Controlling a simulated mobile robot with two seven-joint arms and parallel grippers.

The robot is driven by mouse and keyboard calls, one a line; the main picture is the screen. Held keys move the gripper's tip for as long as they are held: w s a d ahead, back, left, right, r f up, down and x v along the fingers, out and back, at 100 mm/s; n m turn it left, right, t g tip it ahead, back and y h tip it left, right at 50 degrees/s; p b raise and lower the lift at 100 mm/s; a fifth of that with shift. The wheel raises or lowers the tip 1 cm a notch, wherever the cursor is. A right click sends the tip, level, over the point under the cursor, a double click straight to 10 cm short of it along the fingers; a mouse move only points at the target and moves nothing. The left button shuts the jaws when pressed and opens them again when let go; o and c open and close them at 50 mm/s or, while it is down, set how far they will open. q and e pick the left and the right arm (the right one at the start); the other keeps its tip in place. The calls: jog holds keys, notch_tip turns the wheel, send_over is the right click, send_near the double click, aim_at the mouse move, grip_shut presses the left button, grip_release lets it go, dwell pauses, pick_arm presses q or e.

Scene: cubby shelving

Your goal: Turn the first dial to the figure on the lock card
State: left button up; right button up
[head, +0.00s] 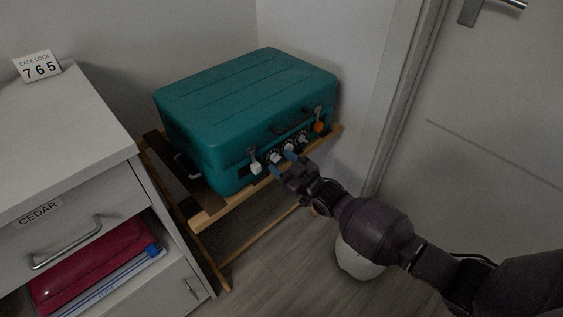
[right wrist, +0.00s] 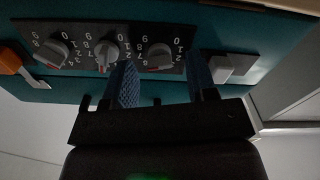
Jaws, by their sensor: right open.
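The lock card (head: 37,66) on the cabinet top reads 7 6 5. A teal case (head: 245,110) has three numbered dials on a dark plate in its front. The first dial (head: 274,158) is the leftmost in the head view; it shows as the right-hand dial (right wrist: 160,57) in the upside-down right wrist view, with a grey knob and a red mark. I cannot tell its exact figure. My right gripper (head: 280,165) is open and empty at the case front. Its blue fingers (right wrist: 161,84) stand apart on either side of the first dial, without visible contact. My left gripper is out of view.
The middle dial (right wrist: 107,52) is close beside one finger. A white latch (head: 256,168) and an orange latch (head: 319,127) flank the dials. The case rests on a wooden rack (head: 212,218). A cabinet (head: 70,130) stands left, a door (head: 490,110) right.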

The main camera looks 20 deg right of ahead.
pick_arm(q)
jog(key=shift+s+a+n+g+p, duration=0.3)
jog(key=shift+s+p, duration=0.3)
jog(key=shift+p, duration=0.6)
pick_arm(e)
jog(key=v, duration=1)
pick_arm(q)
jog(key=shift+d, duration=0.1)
pick_arm(e)
jog(key=shift+r, duration=0.1)
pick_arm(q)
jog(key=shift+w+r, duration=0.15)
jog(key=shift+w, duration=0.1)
